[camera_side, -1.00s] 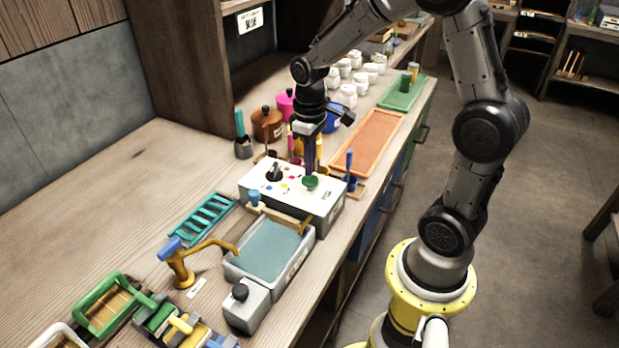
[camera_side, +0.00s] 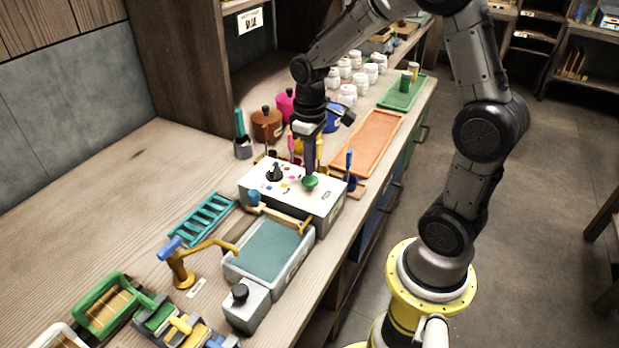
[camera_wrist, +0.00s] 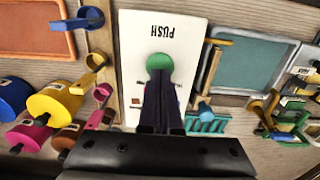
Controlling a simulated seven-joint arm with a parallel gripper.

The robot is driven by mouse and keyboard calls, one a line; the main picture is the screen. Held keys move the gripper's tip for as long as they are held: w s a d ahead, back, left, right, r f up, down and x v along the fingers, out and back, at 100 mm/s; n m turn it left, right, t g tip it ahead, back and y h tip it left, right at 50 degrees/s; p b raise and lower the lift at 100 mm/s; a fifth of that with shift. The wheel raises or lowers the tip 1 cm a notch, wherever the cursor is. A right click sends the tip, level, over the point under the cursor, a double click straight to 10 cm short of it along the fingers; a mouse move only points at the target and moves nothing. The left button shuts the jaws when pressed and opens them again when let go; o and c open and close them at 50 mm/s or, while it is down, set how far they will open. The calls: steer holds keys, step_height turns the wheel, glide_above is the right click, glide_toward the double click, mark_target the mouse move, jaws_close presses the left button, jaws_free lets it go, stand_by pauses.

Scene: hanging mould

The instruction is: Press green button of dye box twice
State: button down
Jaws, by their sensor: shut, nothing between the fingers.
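The dye box (camera_side: 318,205) is a white-topped box with grey sides on the bench, with a black knob (camera_side: 274,172) and small coloured marks on top. Its green button (camera_side: 310,182) is round and sits toward the box's right end. My gripper (camera_side: 310,170) points down with its fingers shut and empty, the tips at the green button. In the wrist view the green button (camera_wrist: 159,63) shows just beyond the fingertips (camera_wrist: 160,80), beside the word PUSH. The fingers hide part of the box top there. I cannot tell whether the tips touch the button.
A grey tray with teal contents (camera_side: 268,250) and a brass tap (camera_side: 183,270) stand in front of the box. An orange tray (camera_side: 368,142), blue-handled scoop (camera_side: 349,168) and coloured pots (camera_side: 267,125) stand behind it.

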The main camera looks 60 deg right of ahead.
steer(key=shift+f, duration=0.15)
stand_by(0.4)
steer(key=shift+f, duration=1.3)
steer(key=shift+r, duration=0.85)
steer(key=shift+f, duration=0.1)
